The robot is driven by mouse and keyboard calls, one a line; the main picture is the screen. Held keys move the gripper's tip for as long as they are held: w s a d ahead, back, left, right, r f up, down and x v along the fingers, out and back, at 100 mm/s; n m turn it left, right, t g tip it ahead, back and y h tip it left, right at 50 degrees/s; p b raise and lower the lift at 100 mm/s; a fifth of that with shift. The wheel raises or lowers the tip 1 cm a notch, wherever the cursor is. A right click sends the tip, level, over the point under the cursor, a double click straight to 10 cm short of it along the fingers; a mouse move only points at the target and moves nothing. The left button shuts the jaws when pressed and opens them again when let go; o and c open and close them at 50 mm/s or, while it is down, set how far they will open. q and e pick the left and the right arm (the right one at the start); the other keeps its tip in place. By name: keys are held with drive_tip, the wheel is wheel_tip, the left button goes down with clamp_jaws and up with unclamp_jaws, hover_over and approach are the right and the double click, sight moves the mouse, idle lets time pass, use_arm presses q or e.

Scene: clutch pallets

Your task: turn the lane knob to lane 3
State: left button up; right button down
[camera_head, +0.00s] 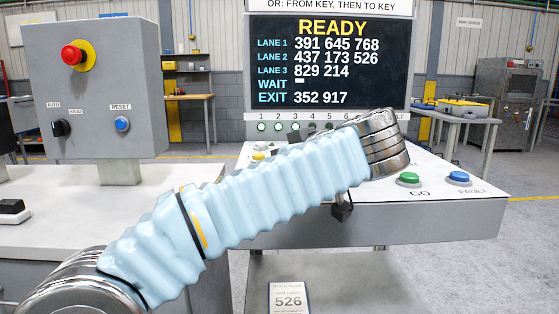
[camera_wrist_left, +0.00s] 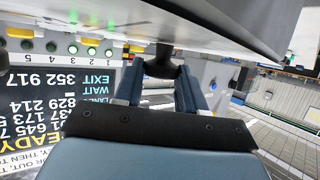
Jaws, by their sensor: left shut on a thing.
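My left arm crosses the head view and its wrist covers the middle of the console (camera_head: 450,215). In the left wrist view, which is upside down, my left gripper (camera_wrist_left: 160,84) has its two blue-grey fingers on either side of a dark knob (camera_wrist_left: 159,66) at the console. The gripper is shut on this knob. In the head view a small black part (camera_head: 342,208) shows below the wrist at the console's front face. The knob's pointer and lane marks are hidden, so its setting cannot be read. My right gripper is not in view.
The screen (camera_head: 330,65) reads READY, with lists for lanes 1 to 3, WAIT and EXIT. A green GO button (camera_head: 409,179) and a blue FAULT button (camera_head: 459,178) are on the console's right. A grey box (camera_head: 100,100) with a red stop button stands left.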

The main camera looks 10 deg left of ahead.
use_arm(q)
drive_tip(key=shift+f, duration=0.1)
idle(0.3)
drive_tip(key=o, duration=1)
drive_tip(key=shift+d, duration=0.1)
drive_tip(key=p+v, duration=0.1)
drive_tip(key=v, duration=1.2)
drive_tip(key=shift+s+d+r+p, duration=0.15)
drive_tip(key=shift+d+r+p, duration=0.1)
drive_tip(key=shift+r+p, duration=0.1)
